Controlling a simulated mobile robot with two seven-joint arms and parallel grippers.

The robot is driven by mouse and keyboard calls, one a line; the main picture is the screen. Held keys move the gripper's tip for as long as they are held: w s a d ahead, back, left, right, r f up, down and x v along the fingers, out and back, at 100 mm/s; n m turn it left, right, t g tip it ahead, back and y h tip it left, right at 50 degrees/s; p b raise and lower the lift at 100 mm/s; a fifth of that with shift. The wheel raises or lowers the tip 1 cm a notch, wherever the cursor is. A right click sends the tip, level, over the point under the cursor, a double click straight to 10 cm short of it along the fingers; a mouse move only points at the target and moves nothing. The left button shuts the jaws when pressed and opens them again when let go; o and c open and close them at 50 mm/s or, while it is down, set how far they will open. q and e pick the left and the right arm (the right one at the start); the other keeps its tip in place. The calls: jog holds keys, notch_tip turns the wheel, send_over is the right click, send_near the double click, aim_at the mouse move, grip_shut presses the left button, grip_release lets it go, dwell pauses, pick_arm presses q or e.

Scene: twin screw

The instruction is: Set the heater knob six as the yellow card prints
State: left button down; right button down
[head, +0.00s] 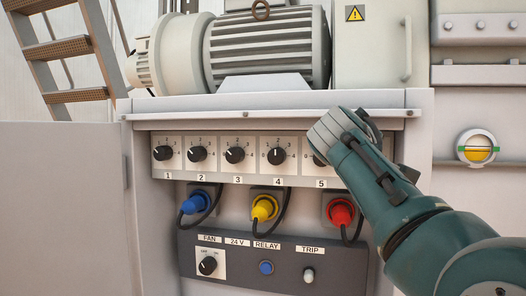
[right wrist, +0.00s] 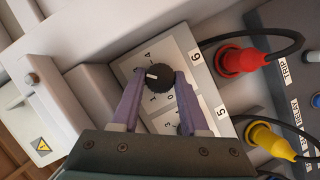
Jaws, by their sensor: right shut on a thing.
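In the right wrist view, the black round heater knob six (right wrist: 163,79) sits on a pale dial plate beside the label 6 (right wrist: 195,57). Its white pointer faces left in that picture, away from the label side. The nearest printed number is too small to read surely. The purple fingers of my right gripper (right wrist: 156,84) are shut on the knob, one on each side. In the head view my right arm (head: 385,185) hides knob six and part of the knob above label 5 (head: 320,183). No yellow card is seen. My left gripper is out of view.
Knobs 1 (head: 162,153) to 4 sit left on the same recessed panel, under a ledge (head: 250,114). Blue (head: 195,202), yellow (head: 264,208) and red (head: 341,213) plugs with cables hang below. A lower box (head: 232,279) carries a fan knob (head: 208,265).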

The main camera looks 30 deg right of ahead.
dwell(0.4)
jog(key=shift+c, duration=2.1)
grip_release()
jog(key=shift+a, duration=0.1)
jog(key=p+v, duration=0.4)
jog(key=v, duration=0.5)
jog(key=shift+s+a, duration=0.25)
jog(key=shift+a, duration=0.05)
jog(key=shift+r, duration=0.1)
